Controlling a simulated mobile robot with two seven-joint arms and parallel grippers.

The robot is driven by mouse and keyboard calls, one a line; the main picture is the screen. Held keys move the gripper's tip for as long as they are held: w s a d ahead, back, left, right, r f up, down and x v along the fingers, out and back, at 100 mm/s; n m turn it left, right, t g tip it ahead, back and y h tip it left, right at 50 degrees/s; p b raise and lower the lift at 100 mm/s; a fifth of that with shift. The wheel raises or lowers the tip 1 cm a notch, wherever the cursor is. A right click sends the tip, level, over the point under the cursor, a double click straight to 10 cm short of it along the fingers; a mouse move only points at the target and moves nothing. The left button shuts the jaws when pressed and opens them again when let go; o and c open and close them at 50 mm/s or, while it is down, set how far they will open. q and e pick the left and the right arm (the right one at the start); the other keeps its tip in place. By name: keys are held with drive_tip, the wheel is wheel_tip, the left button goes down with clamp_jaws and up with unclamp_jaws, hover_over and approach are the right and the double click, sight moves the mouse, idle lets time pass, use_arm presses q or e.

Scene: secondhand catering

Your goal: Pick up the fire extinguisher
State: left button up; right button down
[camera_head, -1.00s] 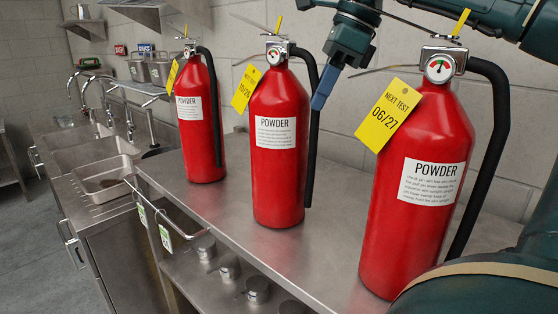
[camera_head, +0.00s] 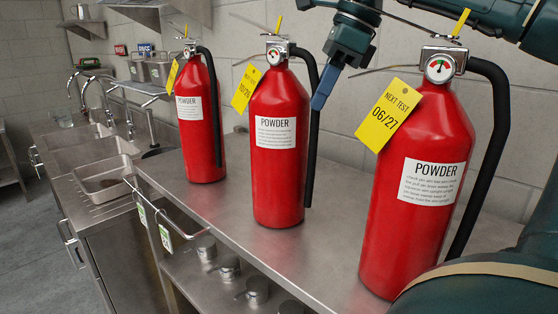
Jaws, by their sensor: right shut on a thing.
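Three red fire extinguishers with white POWDER labels stand upright in a row on a steel counter (camera_head: 225,208). The left one (camera_head: 202,155) is farthest, the middle one (camera_head: 278,180) stands between, and the right one (camera_head: 415,210) is nearest. The middle and right ones have yellow tags; the right tag reads "NEXT TEST 06/27". My right gripper (camera_head: 322,90) reaches down from the upper right with a blue finger against the black hose (camera_head: 311,150) of the middle extinguisher. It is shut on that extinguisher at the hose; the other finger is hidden. The left gripper is out of view.
A steel sink (camera_head: 105,178) with taps lies to the left. A rail (camera_head: 165,222) runs along the counter's front edge, and small metal pots (camera_head: 228,268) sit on the shelf below. A block wall stands close behind. Bare counter lies between the extinguishers.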

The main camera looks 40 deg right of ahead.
drive_tip(key=shift+w+r, duration=0.1)
drive_tip(key=shift+r, duration=0.3)
drive_tip(key=shift+d+f, duration=0.1)
